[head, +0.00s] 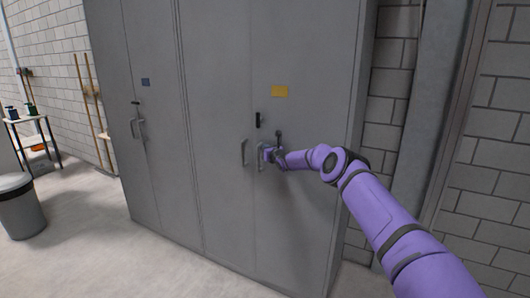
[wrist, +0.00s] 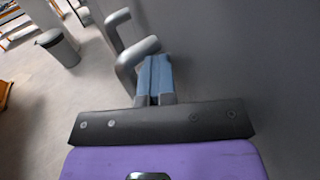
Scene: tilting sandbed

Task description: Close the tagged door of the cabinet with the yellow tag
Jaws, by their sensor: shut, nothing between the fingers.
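The grey cabinet with the yellow tag (head: 279,91) stands at the right in the head view. The tagged door (head: 305,130) is its right-hand door and looks flush, or nearly so, with the door beside it. My gripper (head: 266,154) is at the handle of the tagged door. In the wrist view my gripper's blue fingers (wrist: 155,75) are shut together with nothing between them. They lie just beside a grey bar handle (wrist: 138,52), close to the grey door face (wrist: 240,60). I cannot tell whether they touch the handle or door.
A second grey cabinet with a blue tag (head: 145,82) stands directly to the left. A grey bin (head: 20,208) and a small table (head: 35,125) are at the far left. The floor (head: 100,255) before the cabinets is clear. A block wall (head: 495,150) is at the right.

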